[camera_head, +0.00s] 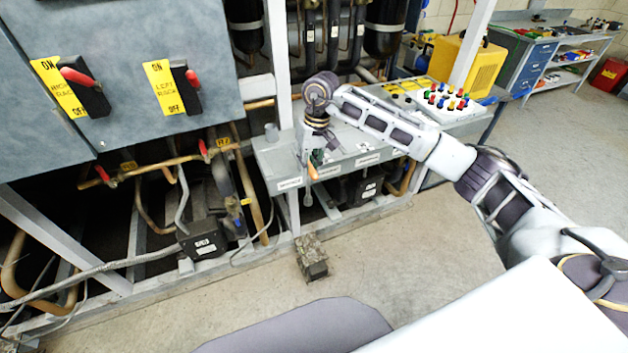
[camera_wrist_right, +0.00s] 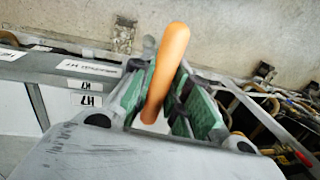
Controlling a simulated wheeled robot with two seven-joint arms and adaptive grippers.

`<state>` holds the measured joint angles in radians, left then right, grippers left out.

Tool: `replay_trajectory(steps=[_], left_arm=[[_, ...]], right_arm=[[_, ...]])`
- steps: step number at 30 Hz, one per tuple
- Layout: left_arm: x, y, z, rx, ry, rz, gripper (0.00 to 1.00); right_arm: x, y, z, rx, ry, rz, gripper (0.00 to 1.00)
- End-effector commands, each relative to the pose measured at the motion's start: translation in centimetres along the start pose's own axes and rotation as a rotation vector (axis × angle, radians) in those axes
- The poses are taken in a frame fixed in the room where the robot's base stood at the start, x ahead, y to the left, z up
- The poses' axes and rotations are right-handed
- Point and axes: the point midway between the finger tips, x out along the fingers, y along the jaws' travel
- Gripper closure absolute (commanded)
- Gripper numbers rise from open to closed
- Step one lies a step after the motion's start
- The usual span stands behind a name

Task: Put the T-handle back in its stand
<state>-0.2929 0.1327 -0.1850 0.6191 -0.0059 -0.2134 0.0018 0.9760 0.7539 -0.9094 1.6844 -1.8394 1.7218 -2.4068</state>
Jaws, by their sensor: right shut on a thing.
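My right gripper (camera_head: 316,158) hangs over the front edge of the grey shelf in the head view. It is shut on the T-handle, whose orange grip (camera_head: 313,173) shows below the fingers. In the right wrist view the orange grip (camera_wrist_right: 168,62) sticks out, tilted, between the green finger pads of the gripper (camera_wrist_right: 165,100). A small grey upright cylinder (camera_head: 272,132), possibly the stand, is on the shelf left of the gripper; I cannot tell for sure. My left gripper is not in view.
The grey shelf (camera_head: 275,158) carries white labels along its front. A control panel with coloured buttons (camera_head: 450,103) and a yellow case (camera_head: 468,62) are to the right. Pipes and a switch cabinet (camera_head: 130,60) are at left. A worn block (camera_head: 311,257) lies on the open floor.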

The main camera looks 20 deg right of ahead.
Motion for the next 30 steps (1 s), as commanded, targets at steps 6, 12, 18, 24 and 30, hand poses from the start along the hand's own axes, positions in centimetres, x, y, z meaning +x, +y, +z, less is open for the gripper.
replay_trajectory(steps=[6,12,18,24,30], left_arm=[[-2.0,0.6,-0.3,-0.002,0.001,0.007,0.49],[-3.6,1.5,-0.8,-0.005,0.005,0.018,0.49],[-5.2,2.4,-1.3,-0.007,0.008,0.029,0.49],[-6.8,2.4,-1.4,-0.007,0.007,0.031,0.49],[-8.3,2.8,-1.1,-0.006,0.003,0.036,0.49]], right_arm=[[-5.4,-1.8,-1.4,-0.019,0.000,0.000,1.00],[-10.0,-3.5,-2.1,-0.037,-0.002,0.001,1.00],[-14.5,-5.3,-2.5,-0.051,-0.005,0.003,1.00],[-18.7,-7.1,-2.3,-0.044,-0.003,0.006,1.00],[-21.7,-8.8,-1.3,0.033,0.009,0.011,1.00]])
